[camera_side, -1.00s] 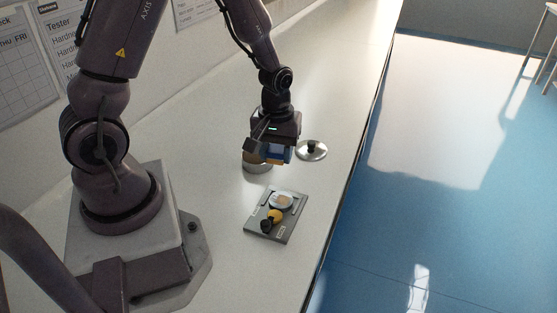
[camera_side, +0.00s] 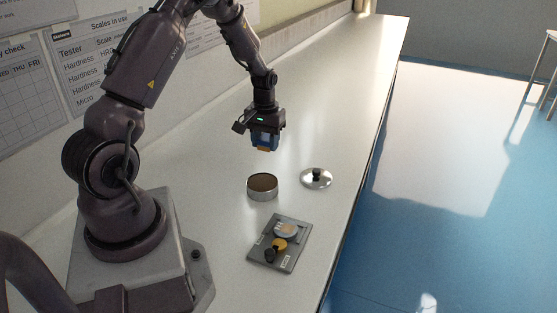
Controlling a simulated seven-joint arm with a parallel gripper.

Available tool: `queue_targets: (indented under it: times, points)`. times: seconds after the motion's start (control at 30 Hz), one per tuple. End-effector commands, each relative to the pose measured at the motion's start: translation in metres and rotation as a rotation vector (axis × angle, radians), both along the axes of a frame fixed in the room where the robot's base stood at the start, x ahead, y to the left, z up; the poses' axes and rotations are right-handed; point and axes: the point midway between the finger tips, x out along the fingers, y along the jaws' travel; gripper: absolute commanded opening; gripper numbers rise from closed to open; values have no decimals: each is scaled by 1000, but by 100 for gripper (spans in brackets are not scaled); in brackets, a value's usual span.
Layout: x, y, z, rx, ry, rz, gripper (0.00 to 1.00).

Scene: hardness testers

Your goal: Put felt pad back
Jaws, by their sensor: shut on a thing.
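My gripper (camera_side: 264,148) hangs above the bench with its blue fingers pointing down. It is shut on a small orange-tan piece at the fingertips. The piece is too small and too covered to tell whether it is the felt pad. A round metal tin (camera_side: 263,194) stands open below the gripper, apart from it. Its inside looks brown, and I cannot tell if that is felt or the tin's floor. A silvery round lid (camera_side: 317,180) with a black knob lies to the right of the tin.
A grey tray (camera_side: 294,262) with labels lies in front of the tin. It bears a pale disc (camera_side: 287,230), a yellow round piece (camera_side: 279,244) and a black knob-like piece (camera_side: 270,255). The white bench (camera_side: 325,110) is clear behind; its edge drops off to the right.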

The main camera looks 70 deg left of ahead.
Motion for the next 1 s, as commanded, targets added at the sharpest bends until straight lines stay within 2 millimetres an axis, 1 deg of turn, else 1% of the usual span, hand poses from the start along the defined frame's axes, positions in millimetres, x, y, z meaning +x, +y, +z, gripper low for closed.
queue_targets:
  times: [0.03, 0.07, 0.1, 0.2, 0.3, 0.37, 0.57, 0.7, 0.77, 0.83, 1.0]
  points:
    - [10, 8, -7, -1, 1, 0, 20]
    - [15, 12, -10, -1, 1, 0, 20]
    - [20, 16, -18, -2, 4, 0, 20]
    - [32, 26, -38, -1, 3, 1, 20]
    - [42, 33, -52, -1, 1, 2, 20]
    - [46, 36, -57, -1, 1, 2, 20]
    - [54, 43, -69, 0, 0, 2, 20]
    - [53, 42, -90, -3, 3, 2, 20]
    - [53, 42, -96, -1, 1, 2, 20]
    - [54, 42, -99, 0, 0, 2, 20]
    - [54, 42, -98, 1, -1, 2, 20]
